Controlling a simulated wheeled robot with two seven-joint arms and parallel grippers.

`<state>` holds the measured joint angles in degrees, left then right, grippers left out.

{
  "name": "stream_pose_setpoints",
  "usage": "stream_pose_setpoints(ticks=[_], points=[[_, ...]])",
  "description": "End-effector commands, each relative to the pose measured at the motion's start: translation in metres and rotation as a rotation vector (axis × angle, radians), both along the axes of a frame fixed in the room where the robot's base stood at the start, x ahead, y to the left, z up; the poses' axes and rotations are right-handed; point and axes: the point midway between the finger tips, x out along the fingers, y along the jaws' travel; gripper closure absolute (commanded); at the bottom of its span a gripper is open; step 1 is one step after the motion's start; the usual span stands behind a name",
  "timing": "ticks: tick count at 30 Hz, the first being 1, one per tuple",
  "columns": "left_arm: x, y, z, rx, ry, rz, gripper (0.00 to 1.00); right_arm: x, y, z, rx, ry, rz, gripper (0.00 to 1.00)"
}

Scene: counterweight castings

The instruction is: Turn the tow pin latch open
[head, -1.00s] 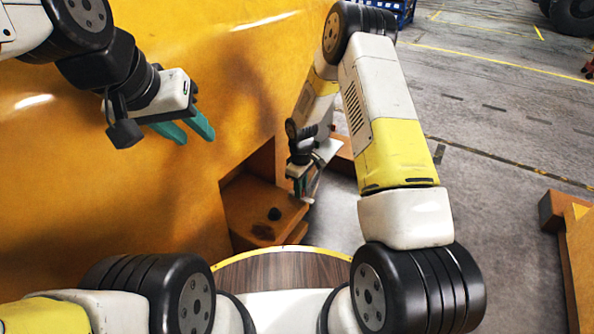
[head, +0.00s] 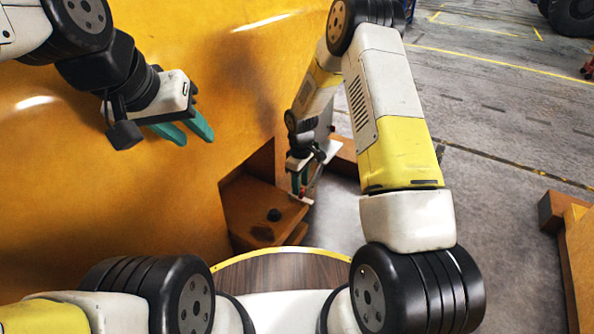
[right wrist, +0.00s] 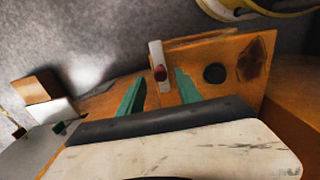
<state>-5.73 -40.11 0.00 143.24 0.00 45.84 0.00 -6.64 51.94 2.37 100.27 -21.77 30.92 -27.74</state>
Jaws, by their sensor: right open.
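The tow pin latch appears to be a pale bar with a red spot (right wrist: 159,68) on the orange bracket plate (right wrist: 197,62) in the right wrist view. My right gripper (right wrist: 159,77) is open, with a green finger on either side of the bar. I cannot tell whether either finger touches it. In the head view the right gripper (head: 300,181) is small and low beside the orange bracket (head: 262,205), and the latch is mostly hidden there. My left gripper (head: 188,134) is open and empty in front of the yellow-orange body, well away from the bracket.
A large yellow-orange body (head: 130,210) fills the left of the head view. A dark round spot (right wrist: 214,73) and a dark stain (right wrist: 253,62) mark the plate beside the latch. Grey floor (head: 490,140) is open at right, with an orange-brown block (head: 552,212) at its edge.

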Motion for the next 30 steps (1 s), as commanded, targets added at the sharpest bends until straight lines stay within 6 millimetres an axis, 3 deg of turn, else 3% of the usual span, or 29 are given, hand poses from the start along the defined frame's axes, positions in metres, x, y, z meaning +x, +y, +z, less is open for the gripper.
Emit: stream_pose_setpoints(ticks=[3,9,25,28,30], points=[[0.0,0.0,0.0,0.0,0.0,0.0,0.64,0.001,0.0,0.023,0.001,-0.003,-0.001,0.59],[0.0,0.0,0.0,0.0,0.0,0.0,0.64,0.001,0.0,0.044,0.001,-0.001,-0.001,0.59],[0.0,0.0,0.0,0.0,0.0,0.0,0.64,0.0,-0.001,0.052,0.002,-0.005,-0.006,0.59],[0.0,0.0,0.0,0.0,0.0,0.0,0.64,0.0,-0.005,0.074,0.005,-0.024,-0.034,0.59],[0.0,0.0,0.0,0.0,0.0,0.0,0.64,-0.003,-0.011,0.101,0.011,-0.048,-0.075,0.59]])
